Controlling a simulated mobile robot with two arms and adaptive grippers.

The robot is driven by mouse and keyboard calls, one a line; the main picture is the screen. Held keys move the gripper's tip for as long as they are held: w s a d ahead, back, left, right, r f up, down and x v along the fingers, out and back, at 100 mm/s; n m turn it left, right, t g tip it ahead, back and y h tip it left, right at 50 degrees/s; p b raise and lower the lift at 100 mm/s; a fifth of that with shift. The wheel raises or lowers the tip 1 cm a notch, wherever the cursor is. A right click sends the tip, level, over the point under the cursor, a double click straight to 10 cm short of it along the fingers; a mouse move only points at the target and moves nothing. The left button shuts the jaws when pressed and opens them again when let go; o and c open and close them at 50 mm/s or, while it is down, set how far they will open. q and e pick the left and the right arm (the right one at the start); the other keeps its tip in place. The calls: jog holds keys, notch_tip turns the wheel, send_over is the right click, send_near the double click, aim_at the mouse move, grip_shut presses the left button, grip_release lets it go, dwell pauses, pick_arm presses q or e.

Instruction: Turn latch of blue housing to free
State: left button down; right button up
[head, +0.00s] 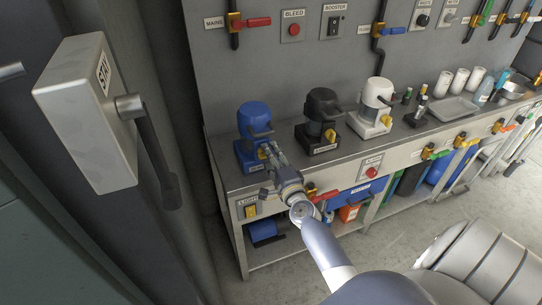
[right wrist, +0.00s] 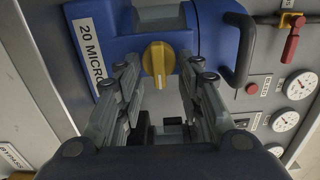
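The blue housing (head: 255,118) stands on the near left end of the bench, with a blue base under its rounded top. It also fills the top of the right wrist view (right wrist: 210,30), with a "20 MICRON" label on its base. Its yellow latch (right wrist: 158,61) is a round knob with a raised bar, upright in the wrist picture. My right gripper (right wrist: 160,80) is open, its fingers on either side of the latch. I cannot tell if either finger touches it. In the head view this gripper (head: 269,150) reaches the housing's front and partly hides it. My left gripper is not in view.
A black housing (head: 320,108) and a white housing (head: 375,98) with similar yellow latches stand to the right on the bench. A black handle (right wrist: 242,50) sticks out beside the blue housing. A grey "STAY" box (head: 85,115) with a lever is at the left.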

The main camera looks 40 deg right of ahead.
dwell(0.3)
jog(key=v, duration=1.2)
jog(key=shift+f, duration=0.1)
jog(key=s+a+f+n+g+y, duration=0.1)
jog(key=s+a+f+n+g, duration=0.2)
jog(key=f, duration=0.7)
jog(key=s+a+f+n+g+y, duration=0.2)
jog(key=s+a+f+n, duration=0.15)
jog(key=f, duration=0.65)
jog(key=s+a+f+n+g+y, duration=0.1)
jog(key=s+a+f+n+g, duration=0.3)
jog(key=f, duration=0.6)
jog(key=s+a+f+n+g+y, duration=0.1)
jog(key=s+a+f+n+g, duration=0.15)
jog(key=s+f+n, duration=0.75)
jog(key=s+f+n+g, duration=0.1)
jog(key=s+f+g, duration=0.1)
jog(key=s+f, duration=0.3)
jog(key=s+f+n+g, duration=0.2)
jog(key=s+f, duration=0.3)
jog(key=s, duration=0.9)
jog(key=shift+s+d+g+h, duration=0.2)
jog(key=shift+s+g+h, duration=0.1)
jog(key=shift+g, duration=0.15)
jog(key=shift+w+f, duration=0.1)
jog(key=shift+f, duration=0.05)
